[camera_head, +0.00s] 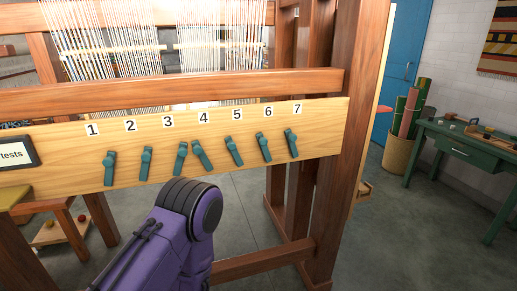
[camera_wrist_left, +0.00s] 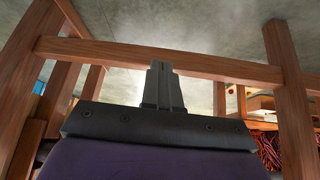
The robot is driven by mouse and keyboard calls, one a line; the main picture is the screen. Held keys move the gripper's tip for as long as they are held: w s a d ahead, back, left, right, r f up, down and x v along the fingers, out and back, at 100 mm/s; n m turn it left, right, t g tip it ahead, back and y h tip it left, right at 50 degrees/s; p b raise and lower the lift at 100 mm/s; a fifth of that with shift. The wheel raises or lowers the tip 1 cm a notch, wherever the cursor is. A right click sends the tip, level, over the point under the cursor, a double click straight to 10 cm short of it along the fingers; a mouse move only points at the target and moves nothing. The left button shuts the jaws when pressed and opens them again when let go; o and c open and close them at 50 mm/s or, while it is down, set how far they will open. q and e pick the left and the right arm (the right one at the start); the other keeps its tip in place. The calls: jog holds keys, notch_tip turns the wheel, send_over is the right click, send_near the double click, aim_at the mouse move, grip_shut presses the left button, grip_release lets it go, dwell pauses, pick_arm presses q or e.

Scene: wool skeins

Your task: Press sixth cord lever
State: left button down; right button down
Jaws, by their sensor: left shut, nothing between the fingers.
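The sixth cord lever (camera_head: 263,147) is a teal lever under the number 6 label (camera_head: 268,111) on the pale wooden board (camera_head: 325,130) of the loom. It leans, with its lower end a little to the right. My purple left arm stands in front of the board in the head view, left of and below this lever; its gripper is hidden there. In the left wrist view my left gripper (camera_wrist_left: 162,66) is shut and empty. No lever shows in that view. My right gripper is not in view.
The fifth lever (camera_head: 234,151) and seventh lever (camera_head: 291,143) sit close on either side. A thick loom post (camera_head: 335,180) stands to the right. In the wrist view a wooden beam (camera_wrist_left: 100,52) crosses behind the fingers. A green table (camera_head: 465,145) stands far right.

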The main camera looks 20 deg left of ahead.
pick_arm(q)
jog(key=w+r+n+t, duration=0.1)
jog(key=w+r+t, duration=0.3)
jog(key=w+r, duration=0.75)
jog(key=w+r+n+t, duration=0.3)
jog(key=w+r+n, duration=0.1)
jog(key=r, duration=0.5)
jog(key=w+r+n+t+h+p, duration=0.1)
jog(key=w+r+n+t, duration=0.2)
jog(key=r, duration=0.7)
jog(key=w+r+n+t+p, duration=0.1)
jog(key=w+r+n+t, duration=0.2)
jog(key=r, duration=0.7)
jog(key=w+n, duration=0.2)
jog(key=shift+a+n+t, duration=0.25)
jog(key=shift+n+t, duration=0.15)
jog(key=shift+w, duration=0.1)
